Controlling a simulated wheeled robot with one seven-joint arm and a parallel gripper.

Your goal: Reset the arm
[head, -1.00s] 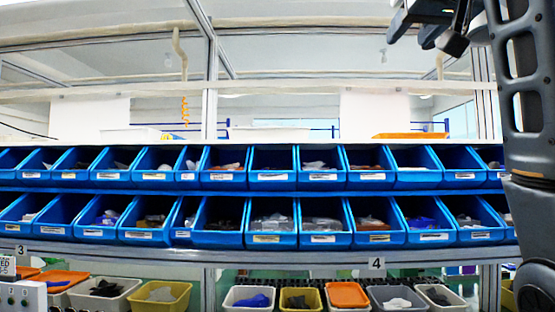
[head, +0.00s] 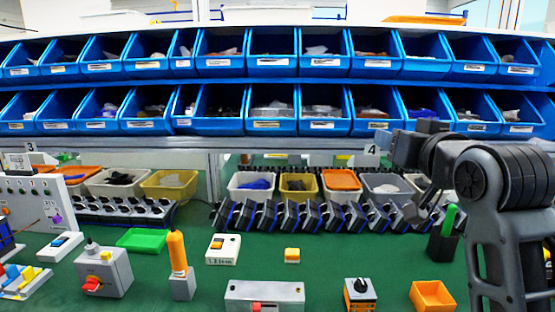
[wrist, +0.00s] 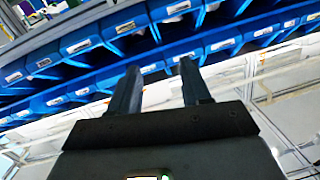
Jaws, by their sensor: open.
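My arm stands at the right of the head view, folded, with its dark links over the right side of the green table. My gripper (wrist: 160,88) shows in the wrist view with its two dark fingers apart and nothing between them. Beyond the fingers are blue bins, tilted in that view. In the head view the gripper end is hard to make out against the arm and the row behind it. A rotary switch (head: 360,289) with a black knob sits at the front of the table, left of the arm.
Blue bins (head: 272,120) line the back.

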